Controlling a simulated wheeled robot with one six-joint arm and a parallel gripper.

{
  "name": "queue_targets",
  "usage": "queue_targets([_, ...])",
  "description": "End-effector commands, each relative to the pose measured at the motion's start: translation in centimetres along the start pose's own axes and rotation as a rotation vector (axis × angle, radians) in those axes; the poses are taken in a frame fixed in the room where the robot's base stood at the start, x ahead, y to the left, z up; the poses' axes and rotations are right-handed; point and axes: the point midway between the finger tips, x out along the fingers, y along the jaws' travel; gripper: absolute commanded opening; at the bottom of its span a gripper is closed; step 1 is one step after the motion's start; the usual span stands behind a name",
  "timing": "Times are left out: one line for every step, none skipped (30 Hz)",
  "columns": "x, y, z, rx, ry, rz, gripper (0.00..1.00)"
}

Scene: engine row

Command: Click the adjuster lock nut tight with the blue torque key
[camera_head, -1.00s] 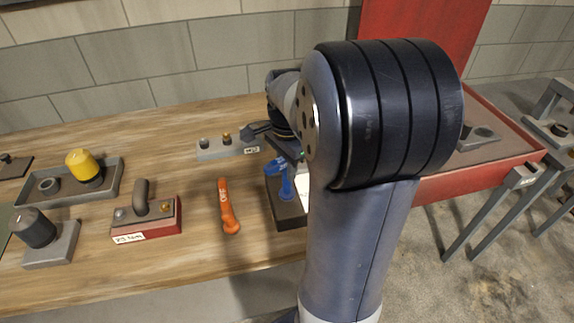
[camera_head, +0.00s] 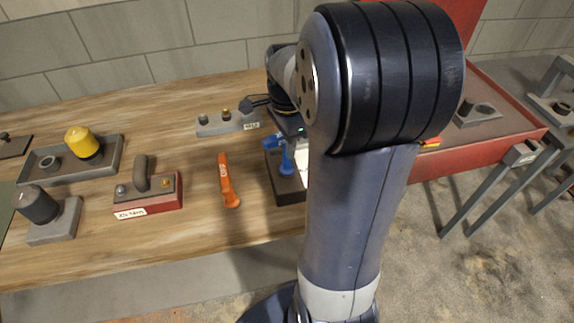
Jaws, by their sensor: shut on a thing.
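The blue torque key (camera_head: 286,163) stands upright at a dark block (camera_head: 291,192) near the bench's front edge, just left of my arm. Its upper part reaches up to my gripper (camera_head: 283,140), which is shut on it. The fingertips are small and partly hidden, and my forearm covers the area to the right. I cannot make out the adjuster lock nut. The foot of the key hides whatever is under it. An orange key (camera_head: 227,182) lies apart on the bench to the left.
On the wooden bench (camera_head: 180,232) are a red-based block with a handle (camera_head: 150,190), a grey block with a dark cylinder (camera_head: 50,218), a tray (camera_head: 110,152) with a yellow-capped part, and a grey strip (camera_head: 222,124) behind. A red bench (camera_head: 480,150) stands at the right.

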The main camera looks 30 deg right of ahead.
Motion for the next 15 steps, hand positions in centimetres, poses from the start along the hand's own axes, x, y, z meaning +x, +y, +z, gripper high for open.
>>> queue_targets([0.1,0.1,0.1,0.048,-0.002,0.004,0.0])
queue_targets([0.1,0.1,0.1,0.079,-0.002,0.004,0.0])
queue_targets([0.2,0.1,0.1,0.107,-0.002,0.003,0.0])
queue_targets([0.2,0.1,0.1,0.103,-0.002,0.003,0.0])
queue_targets([0.2,0.1,0.1,0.101,-0.002,0.003,0.0])
queue_targets([0.2,0.1,0.1,0.1,-0.002,0.003,0.0])
queue_targets([0.2,0.1,0.1,0.1,-0.002,0.003,0.0])
queue_targets([0.2,0.1,0.1,0.1,-0.002,0.003,0.0])
queue_targets([0.1,0.1,0.1,0.099,-0.002,0.003,0.0])
queue_targets([0.0,0.1,0.1,0.099,-0.002,0.003,0.0])
queue_targets([-0.2,0.1,0.1,0.099,-0.002,0.003,0.0])
queue_targets([-0.5,0.1,0.1,0.099,-0.002,0.003,0.0])
queue_targets([-0.8,0.1,0.1,0.098,-0.002,0.003,0.0])
queue_targets([-1.0,0.1,0.1,0.098,-0.002,0.003,0.0])
queue_targets([-1.5,0.0,0.1,0.098,-0.002,0.002,0.0])
